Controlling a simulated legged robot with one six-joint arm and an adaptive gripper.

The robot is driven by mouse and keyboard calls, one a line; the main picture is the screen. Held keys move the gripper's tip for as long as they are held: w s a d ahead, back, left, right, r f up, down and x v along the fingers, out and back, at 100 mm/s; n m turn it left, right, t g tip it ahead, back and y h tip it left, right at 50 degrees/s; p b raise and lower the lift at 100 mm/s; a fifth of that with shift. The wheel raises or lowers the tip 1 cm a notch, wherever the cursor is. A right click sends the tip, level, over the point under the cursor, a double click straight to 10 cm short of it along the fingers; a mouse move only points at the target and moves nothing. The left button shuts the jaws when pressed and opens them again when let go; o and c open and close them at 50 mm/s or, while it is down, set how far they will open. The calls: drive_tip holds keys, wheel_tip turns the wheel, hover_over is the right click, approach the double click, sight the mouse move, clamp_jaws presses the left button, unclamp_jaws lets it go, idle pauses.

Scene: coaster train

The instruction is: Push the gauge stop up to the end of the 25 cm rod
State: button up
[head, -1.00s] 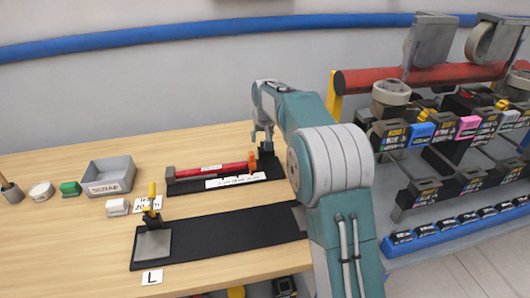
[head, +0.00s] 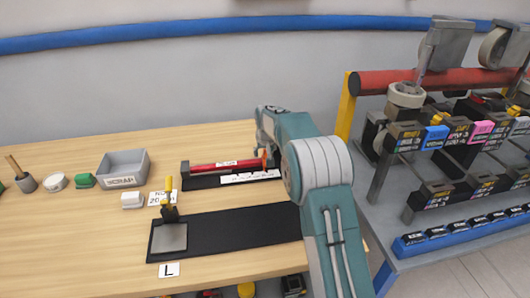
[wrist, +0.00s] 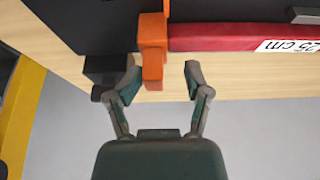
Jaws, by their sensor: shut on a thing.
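The orange gauge stop (head: 264,158) stands at the right end of the red rod (head: 222,164) on a black fixture at the back of the bench. In the wrist view, the stop (wrist: 152,50) is directly beside the end of the red rod (wrist: 215,38), which carries a white 25 cm label; I cannot tell whether they touch. In the head view my arm mostly hides the gripper.
A white scale strip (head: 250,176) lies in front of the rod. A grey scrap bin (head: 124,170), a black plate with a yellow-handled clamp (head: 169,195), and small pots are to the left. A rack (head: 400,190) stands right of the bench.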

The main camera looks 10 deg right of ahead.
drive_tip(key=shift+a, duration=0.15)
clamp_jaws()
drive_tip(key=shift+s+d+f, duration=0.1)
drive_tip(key=shift+d+f, duration=0.05)
drive_tip(key=shift+d, duration=0.6)
drive_tip(key=shift+o, duration=1.7)
unclamp_jaws()
drive_tip(key=shift+a+f, duration=0.15)
drive_tip(key=shift+a, duration=0.4)
drive_tip(key=shift+d+r, duration=0.4)
drive_tip(key=shift+r, duration=0.05)
drive_tip(key=v, duration=1.1)
drive_tip(key=shift+a, duration=0.2)
drive_tip(key=shift+r, duration=0.1)
